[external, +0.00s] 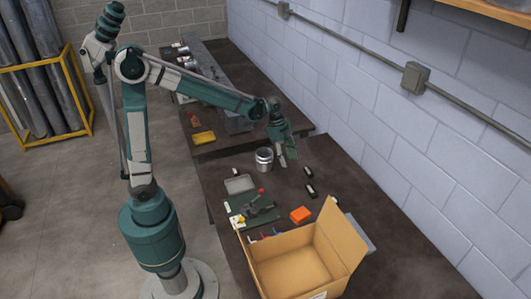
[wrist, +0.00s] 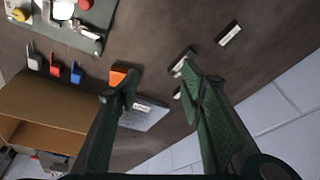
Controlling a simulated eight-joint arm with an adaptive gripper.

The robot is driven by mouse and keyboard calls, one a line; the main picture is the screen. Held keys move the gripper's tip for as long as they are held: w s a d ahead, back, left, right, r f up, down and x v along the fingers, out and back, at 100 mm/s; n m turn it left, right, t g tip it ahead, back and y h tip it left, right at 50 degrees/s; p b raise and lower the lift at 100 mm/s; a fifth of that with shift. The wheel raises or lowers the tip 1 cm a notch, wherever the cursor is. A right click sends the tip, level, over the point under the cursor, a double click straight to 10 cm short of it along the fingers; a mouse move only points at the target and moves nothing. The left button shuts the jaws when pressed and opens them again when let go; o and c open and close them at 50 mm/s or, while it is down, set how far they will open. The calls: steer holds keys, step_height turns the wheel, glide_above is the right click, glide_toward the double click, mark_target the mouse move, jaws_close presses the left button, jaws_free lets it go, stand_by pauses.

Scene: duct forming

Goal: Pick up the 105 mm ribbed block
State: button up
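Several small dark blocks with pale labels lie on the near table to the right of the metal can. In the external view one is a far block (external: 307,171), one a middle block (external: 311,191). In the wrist view, one dark block (wrist: 228,34) lies apart beyond the fingers, and another dark block (wrist: 181,61) lies just past the right fingertip, partly hidden. I cannot tell which is the 105 mm ribbed block; ribs and size are unreadable. My gripper (external: 287,158) is above the table near the can; its fingers (wrist: 160,78) are spread with nothing between them.
An open cardboard box (external: 292,265) stands at the near end, with an orange block (external: 300,214) beside it. A metal can (external: 264,157), a grey tray (external: 239,184) and a green clamp board (external: 252,208) stand left. The block wall (external: 420,130) bounds the right.

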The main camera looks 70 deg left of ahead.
steer(key=w+d+f+m+g+h+p, duration=0.1)
steer(key=w+d+f+m+p, duration=0.15)
steer(key=w+f, duration=0.45)
steer(key=m+g, duration=0.2)
steer(key=m, duration=0.2)
glide_toward(311, 188)
steer(key=shift+s+d+f+h+p, duration=0.2)
steer(key=shift+s+h+p, duration=0.1)
steer(key=shift+p, duration=0.1)
steer(key=shift+w+f, duration=0.15)
steer(key=shift+f, duration=0.15)
steer(key=shift+x, duration=1.3)
steer(key=shift+b+x, duration=0.4)
steer(key=shift+x, duration=2.2)
steer(key=shift+w+a+f, duration=0.1)
steer(key=shift+f, duration=0.1)
steer(key=shift+c, duration=0.5)
